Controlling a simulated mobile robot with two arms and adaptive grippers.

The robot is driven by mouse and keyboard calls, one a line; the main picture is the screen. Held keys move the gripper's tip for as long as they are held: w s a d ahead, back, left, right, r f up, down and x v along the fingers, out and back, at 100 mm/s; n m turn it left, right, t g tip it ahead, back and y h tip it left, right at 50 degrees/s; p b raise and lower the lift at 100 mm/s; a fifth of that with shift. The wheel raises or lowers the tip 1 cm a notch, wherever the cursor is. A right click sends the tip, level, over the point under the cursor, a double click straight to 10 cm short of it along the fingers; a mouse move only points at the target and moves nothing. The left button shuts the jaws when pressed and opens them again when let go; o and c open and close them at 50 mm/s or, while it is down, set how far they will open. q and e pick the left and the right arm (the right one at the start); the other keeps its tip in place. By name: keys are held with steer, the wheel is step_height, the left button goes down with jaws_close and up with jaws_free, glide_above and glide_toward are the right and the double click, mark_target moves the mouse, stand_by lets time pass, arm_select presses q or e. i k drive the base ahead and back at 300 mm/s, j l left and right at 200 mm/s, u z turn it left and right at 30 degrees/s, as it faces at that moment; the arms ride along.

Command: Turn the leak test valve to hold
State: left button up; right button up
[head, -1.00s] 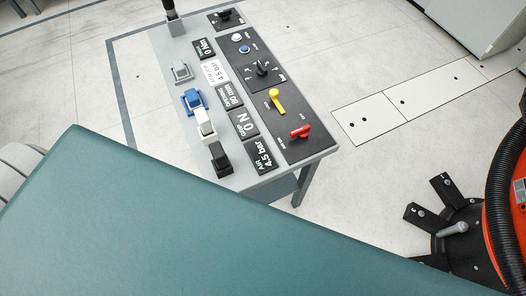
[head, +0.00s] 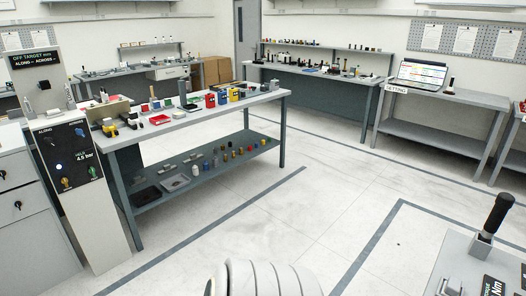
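No valve marked as a leak test valve can be made out. The console (head: 456,258) shows only its corner at the lower right, with an upright black-gripped lever (head: 492,218) and part of a black label; the rest lies outside the picture. Neither of my grippers is in view.
A two-tier workbench (head: 215,110) with many small coloured parts stands beside the column. A long bench (head: 318,72) and a table with a laptop (head: 419,75) stand behind. The floor (head: 285,210) between the workbench and console is open.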

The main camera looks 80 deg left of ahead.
mark_target(91, 170)
steer(key=u, duration=4)
steer(key=i+j, duration=0.4)
steer(key=i, duration=0.25)
steer(key=z, duration=0.05)
